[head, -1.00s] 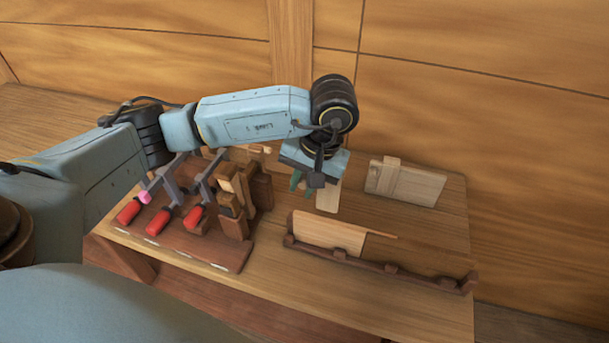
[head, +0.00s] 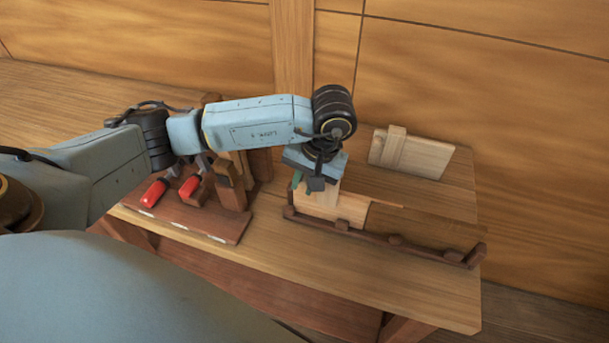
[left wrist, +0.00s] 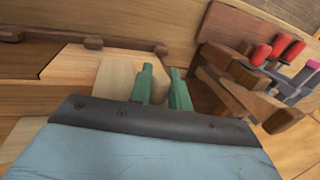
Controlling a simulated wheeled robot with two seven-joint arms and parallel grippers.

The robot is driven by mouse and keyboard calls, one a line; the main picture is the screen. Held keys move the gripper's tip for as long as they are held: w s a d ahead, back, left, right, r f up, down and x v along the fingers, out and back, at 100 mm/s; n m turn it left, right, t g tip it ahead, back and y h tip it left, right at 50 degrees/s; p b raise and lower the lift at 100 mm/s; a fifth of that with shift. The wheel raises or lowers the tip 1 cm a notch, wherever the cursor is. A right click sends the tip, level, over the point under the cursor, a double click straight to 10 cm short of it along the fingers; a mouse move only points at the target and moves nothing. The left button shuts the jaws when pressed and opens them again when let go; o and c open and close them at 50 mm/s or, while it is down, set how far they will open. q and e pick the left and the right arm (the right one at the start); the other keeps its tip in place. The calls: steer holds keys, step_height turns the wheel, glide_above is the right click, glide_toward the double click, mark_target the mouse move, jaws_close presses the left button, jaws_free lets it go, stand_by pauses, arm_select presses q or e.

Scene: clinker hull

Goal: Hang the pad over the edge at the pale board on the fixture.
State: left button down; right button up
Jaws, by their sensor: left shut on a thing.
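My left gripper (head: 307,184) is over the left end of the fixture and shut on the pad (head: 329,187), a pale wooden piece partly hidden by the gripper. In the left wrist view the green fingers (left wrist: 162,88) are close together, with the pad (left wrist: 114,78) beside and beneath them. The fixture (head: 394,241) is a dark rail with pegs, holding the pale board (head: 345,209) at its left and a darker board to the right. The pad overlaps the pale board in the picture; whether they touch I cannot tell. My right gripper is out of view.
A pale board with a block across it (head: 410,153) stands at the back right of the table. A dark rack with red-handled clamps (head: 190,186) is on the left, close to my left arm. The table front (head: 320,258) is clear.

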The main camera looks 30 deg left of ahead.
arm_select(q)
step_height(320, 180, down, 7)
steer(key=b, duration=0.5)
steer(key=shift+r, duration=0.15)
steer(key=shift+f+b, duration=0.25)
steer(key=shift+b, duration=0.25)
steer(key=c, duration=1.2)
jaws_free()
steer(key=shift+c, duration=0.2)
steer(key=shift+r, duration=0.1)
steer(key=s+v, duration=0.1)
steer(key=v, duration=1.2)
steer(key=shift+w+r, duration=0.15)
steer(key=shift+w, duration=0.35)
